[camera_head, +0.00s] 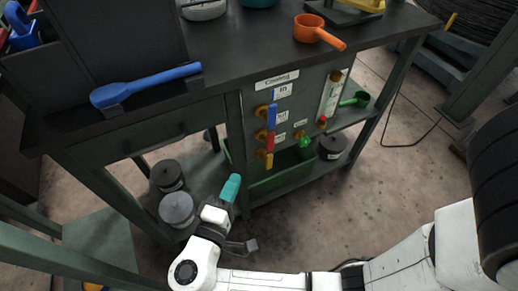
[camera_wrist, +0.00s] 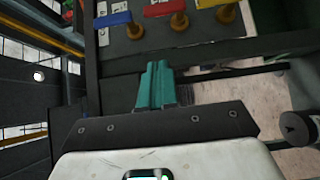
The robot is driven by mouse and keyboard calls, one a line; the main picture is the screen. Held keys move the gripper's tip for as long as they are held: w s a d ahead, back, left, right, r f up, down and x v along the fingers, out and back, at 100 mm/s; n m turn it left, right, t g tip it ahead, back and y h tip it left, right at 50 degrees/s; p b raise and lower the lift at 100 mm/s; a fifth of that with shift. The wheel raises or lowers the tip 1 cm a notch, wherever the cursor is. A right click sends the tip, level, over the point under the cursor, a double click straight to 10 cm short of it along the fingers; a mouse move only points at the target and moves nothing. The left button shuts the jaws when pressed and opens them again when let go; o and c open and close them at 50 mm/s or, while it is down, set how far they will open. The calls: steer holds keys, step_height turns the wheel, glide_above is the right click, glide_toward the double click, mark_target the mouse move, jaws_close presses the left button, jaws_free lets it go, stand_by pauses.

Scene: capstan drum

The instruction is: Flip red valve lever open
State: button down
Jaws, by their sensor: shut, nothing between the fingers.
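The red valve lever (camera_head: 270,141) is on the front panel of the bench, in a column between a blue lever (camera_head: 272,116) above and a yellow lever (camera_head: 269,160) below. It points downward from its brass stem. In the wrist view the red lever (camera_wrist: 163,9) lies across the top, with the blue lever (camera_wrist: 113,19) to its left and the yellow lever (camera_wrist: 208,3) to its right. My gripper (camera_head: 231,187) has teal fingers pressed together and empty. It is below and left of the levers, apart from them. The fingers also show in the wrist view (camera_wrist: 157,85).
A bench leg (camera_head: 238,150) stands just left of the panel. Dark canisters (camera_head: 176,208) sit on the lower shelf at left. Open floor lies in front.

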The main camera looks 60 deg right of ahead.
glide_toward(270, 138)
steer(key=w+d+f, duration=0.1)
steer(key=w+d, duration=0.2)
steer(key=w, duration=0.2)
steer(key=shift+s+d+f+p, duration=0.2)
steer(key=shift+s+d+p, duration=0.15)
steer(key=shift+s+d, duration=1.05)
steer(key=shift+d+r+m+y+p, duration=0.3)
steer(key=shift+m+y+p, duration=0.2)
steer(key=shift+p, duration=0.1)
steer(key=shift+s+d+r+m+y+p, duration=0.5)
steer(key=shift+m+y+p, duration=0.35)
steer(key=shift+p, duration=0.35)
steer(key=s+d+f+m+t+y+p, duration=0.2)
steer(key=d+m+y+p, duration=0.3)
steer(key=y+p, duration=0.3)
steer(key=shift+s+d+t+p, duration=0.35)
steer(key=shift+s+t+p, duration=0.15)
steer(key=shift+s, duration=0.3)
